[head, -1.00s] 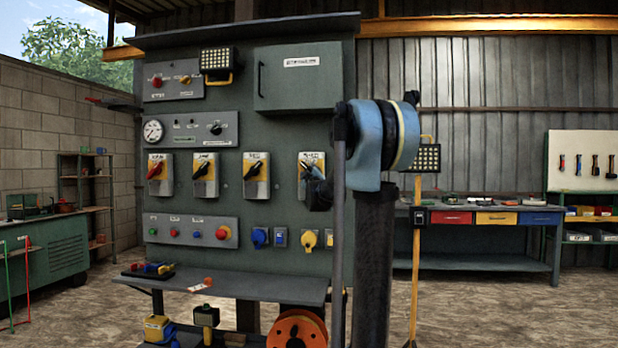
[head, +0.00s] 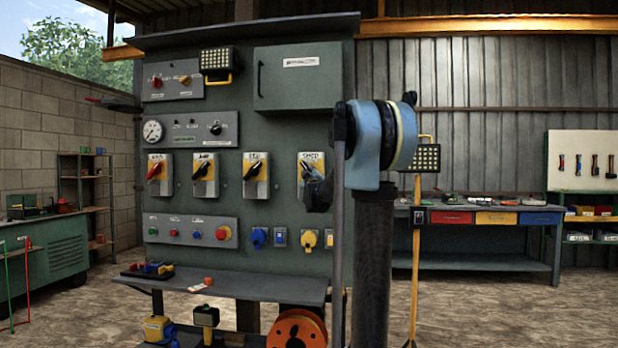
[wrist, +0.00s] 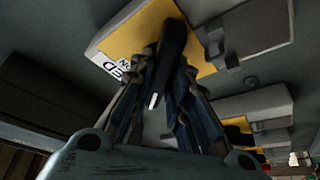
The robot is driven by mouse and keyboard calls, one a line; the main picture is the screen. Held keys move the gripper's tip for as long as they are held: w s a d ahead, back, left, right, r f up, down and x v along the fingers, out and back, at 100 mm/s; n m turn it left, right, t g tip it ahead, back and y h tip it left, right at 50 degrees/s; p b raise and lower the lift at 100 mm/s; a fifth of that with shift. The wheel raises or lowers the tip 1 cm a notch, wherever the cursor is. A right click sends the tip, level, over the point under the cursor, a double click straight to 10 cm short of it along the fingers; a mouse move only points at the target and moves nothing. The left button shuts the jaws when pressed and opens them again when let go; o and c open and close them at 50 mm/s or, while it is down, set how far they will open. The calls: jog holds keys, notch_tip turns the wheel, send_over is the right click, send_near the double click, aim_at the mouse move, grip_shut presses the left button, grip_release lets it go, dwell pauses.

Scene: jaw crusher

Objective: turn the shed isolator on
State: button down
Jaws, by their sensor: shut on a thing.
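The shed isolator (head: 311,158) is the rightmost of the rotary switches on the green panel, a grey box with a yellow plate. In the wrist view its yellow plate (wrist: 135,38) carries a partly hidden label ending in "ED" with "ON" below. Its black handle (wrist: 173,38) runs between the two fingers and has a white mark at one end. My gripper (wrist: 168,72) is shut on this handle. In the head view my gripper (head: 318,188) covers the isolator's lower right, so the handle's exact angle is hard to tell there.
Similar isolators stand to the left, one with a red handle (head: 155,170) and a black-handled neighbour (head: 257,172). Blue and yellow sockets (head: 310,238) sit below. A shelf (head: 250,287) juts out under the panel. A work lamp on a yellow stand (head: 417,250) is to the right.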

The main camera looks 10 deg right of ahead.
jog(key=shift+a+m+g+h, duration=0.1)
jog(key=shift+m+g+h, duration=0.55)
jog(key=shift+m+h, duration=2.25)
jog(key=shift+a+m+g+h, duration=0.1)
jog(key=shift+m+g+h, duration=0.55)
jog(key=shift+m, duration=4.45)
jog(key=shift+a+m+g+h, duration=0.1)
jog(key=shift+m+g+h, duration=0.5)
jog(key=shift+m+h, duration=2.3)
jog(key=m+y, duration=0.2)
jog(key=shift+m, duration=0.3)
jog(key=c, duration=1.5)
grip_release()
jog(key=shift+w, duration=0.1)
jog(key=v, duration=1.2)
